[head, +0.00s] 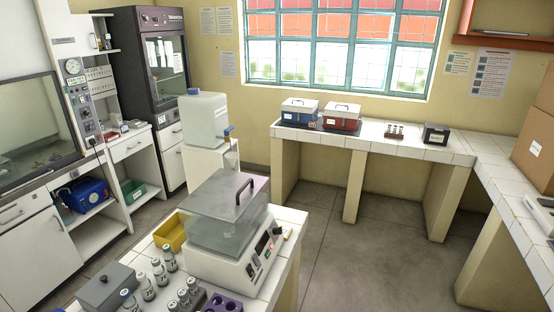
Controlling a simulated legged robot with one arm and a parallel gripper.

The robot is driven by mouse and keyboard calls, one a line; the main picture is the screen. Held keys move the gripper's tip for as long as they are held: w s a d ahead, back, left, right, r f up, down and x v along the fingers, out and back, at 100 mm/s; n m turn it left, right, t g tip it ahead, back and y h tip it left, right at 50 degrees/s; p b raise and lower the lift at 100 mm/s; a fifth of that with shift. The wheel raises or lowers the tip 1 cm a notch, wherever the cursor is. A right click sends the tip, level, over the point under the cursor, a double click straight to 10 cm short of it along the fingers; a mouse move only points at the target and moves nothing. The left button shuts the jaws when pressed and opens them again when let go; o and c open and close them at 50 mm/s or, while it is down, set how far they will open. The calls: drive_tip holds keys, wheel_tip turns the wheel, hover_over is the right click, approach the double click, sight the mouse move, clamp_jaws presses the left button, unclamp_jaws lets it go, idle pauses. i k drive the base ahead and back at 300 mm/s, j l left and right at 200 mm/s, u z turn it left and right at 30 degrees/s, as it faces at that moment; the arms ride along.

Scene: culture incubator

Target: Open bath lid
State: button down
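The bath (218,265) is a white unit with a control panel on its right front side, standing on the tiled bench at the lower middle of the head view. Its upper part has see-through walls. The bath lid (205,197) is a flat grey, partly clear cover lying over the top. A dark arched handle (245,190) stands up near the lid's right edge. The lid looks closed, though its far edges are hard to make out. My gripper is not in view.
Close to the bath are a yellow tray (170,232), several small bottles (159,272), a purple rack (222,303) and a grey box (105,290). A large clear container (204,120) stands behind. Blue (299,113) and red (341,118) boxes sit on the far bench. Open floor (350,250) lies to the right.

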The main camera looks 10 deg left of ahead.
sight(225, 196)
drive_tip(key=u, duration=1.15)
